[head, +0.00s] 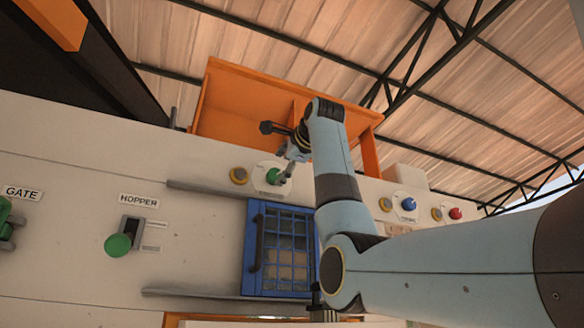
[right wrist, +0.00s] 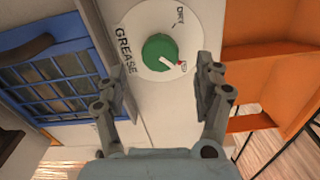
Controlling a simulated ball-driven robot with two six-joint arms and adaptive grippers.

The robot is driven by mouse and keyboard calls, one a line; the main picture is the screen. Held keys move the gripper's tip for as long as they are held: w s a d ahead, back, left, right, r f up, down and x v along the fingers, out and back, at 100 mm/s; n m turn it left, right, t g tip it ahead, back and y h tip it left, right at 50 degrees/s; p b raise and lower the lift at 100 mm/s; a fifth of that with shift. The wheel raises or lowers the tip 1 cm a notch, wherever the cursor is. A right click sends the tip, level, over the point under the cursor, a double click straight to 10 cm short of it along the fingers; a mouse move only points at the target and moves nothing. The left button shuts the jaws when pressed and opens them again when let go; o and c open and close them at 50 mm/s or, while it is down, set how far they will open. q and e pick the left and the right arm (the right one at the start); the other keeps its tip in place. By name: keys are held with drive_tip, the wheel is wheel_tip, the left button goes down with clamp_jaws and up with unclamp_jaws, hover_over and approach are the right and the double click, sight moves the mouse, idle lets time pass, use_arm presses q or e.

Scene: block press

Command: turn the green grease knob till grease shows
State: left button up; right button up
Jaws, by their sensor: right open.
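The green grease knob (head: 273,176) sits on a round white dial on the machine's panel, partly covered by my gripper in the head view. In the right wrist view the green knob (right wrist: 160,48) shows plainly, with "GREASE" and "DRY" printed on its dial (right wrist: 146,14). A white pointer line on the knob runs toward a small red mark at the lower right. My right gripper (right wrist: 158,62) is open, one finger on each side of the knob, with a gap on both sides. It also shows in the head view (head: 287,168). My left gripper is out of view.
A blue barred door (head: 256,285) lies below the knob. An orange hopper (head: 235,105) stands above. A green hopper lever (head: 118,244) is at left.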

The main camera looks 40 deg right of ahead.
drive_tip(key=v, duration=0.7)
drive_tip(key=shift+f, duration=0.1)
idle(0.4)
